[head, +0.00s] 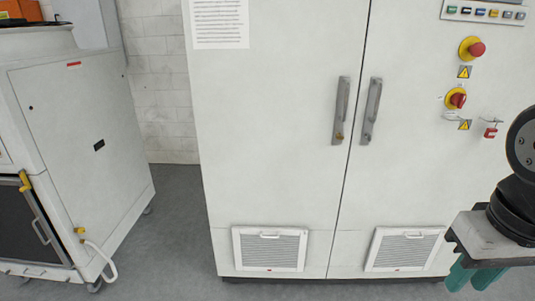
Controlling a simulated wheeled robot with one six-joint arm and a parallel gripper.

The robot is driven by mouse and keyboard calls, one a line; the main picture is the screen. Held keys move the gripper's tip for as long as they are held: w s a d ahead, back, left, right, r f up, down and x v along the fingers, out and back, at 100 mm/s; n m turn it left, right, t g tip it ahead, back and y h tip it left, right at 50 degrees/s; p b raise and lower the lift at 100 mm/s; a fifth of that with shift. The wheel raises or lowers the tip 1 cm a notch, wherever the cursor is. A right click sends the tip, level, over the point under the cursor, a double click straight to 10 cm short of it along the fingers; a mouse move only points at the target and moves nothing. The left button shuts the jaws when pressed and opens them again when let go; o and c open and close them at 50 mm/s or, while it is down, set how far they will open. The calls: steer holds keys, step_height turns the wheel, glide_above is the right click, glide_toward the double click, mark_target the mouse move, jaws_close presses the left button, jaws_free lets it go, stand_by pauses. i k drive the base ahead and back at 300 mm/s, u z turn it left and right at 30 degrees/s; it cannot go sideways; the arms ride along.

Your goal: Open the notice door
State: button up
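A tall white cabinet with two doors fills the middle and right of the head view. Its left door (270,130) carries a printed paper notice (220,22) at the top and is shut. The grey vertical handle (341,110) of this door sits near the seam, with a small brass-coloured spot low on it. My gripper (474,277), with green fingers, is at the lower right, in front of the right door and well apart from the handle. Its fingers point down and are seen at an angle, so their opening is unclear. I see nothing held.
The right door (420,180) is also shut; its handle (371,111) is close to the left one. It bears a red knob (476,49), a red switch (458,100) and buttons. A white machine (85,140) stands left. Grey floor (175,230) lies free between.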

mark_target(273, 84)
steer(key=z, duration=0.15)
steer(key=k, duration=0.3)
steer(key=u, duration=0.5)
steer(key=i, duration=0.6)
steer(key=z, duration=0.85)
steer(key=i, duration=0.5)
steer(key=z, duration=0.55)
